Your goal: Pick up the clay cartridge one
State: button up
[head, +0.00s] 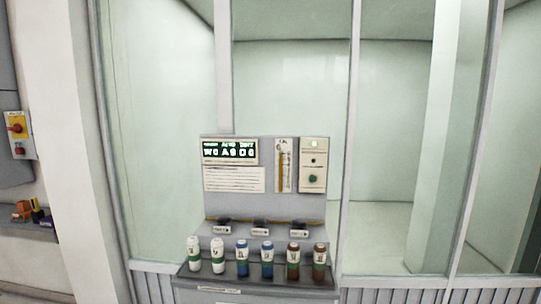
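A row of small cartridges stands upright on the front ledge of a grey console. Two reddish-brown, clay-coloured cartridges are at the right end: the left one (293,261) and the right one (319,262), each with a green band. Their label marks are too small to read surely, so I cannot tell which is number one. Two blue-topped cartridges, one left (242,258) and one right (267,260), stand in the middle. Two white cartridges, one left (194,254) and one right (218,256), stand at the left end. My gripper is not in view.
The console (257,281) has a lit display (229,151), a gauge (283,165) and a panel with a green button (313,179). Dark fittings line the step behind the cartridges. Glass panes rise behind. A left shelf (30,228) holds small coloured items below a red-knobbed switch box (18,134).

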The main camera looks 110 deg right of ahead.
aim_at(293, 249)
jog(key=z, duration=3.65)
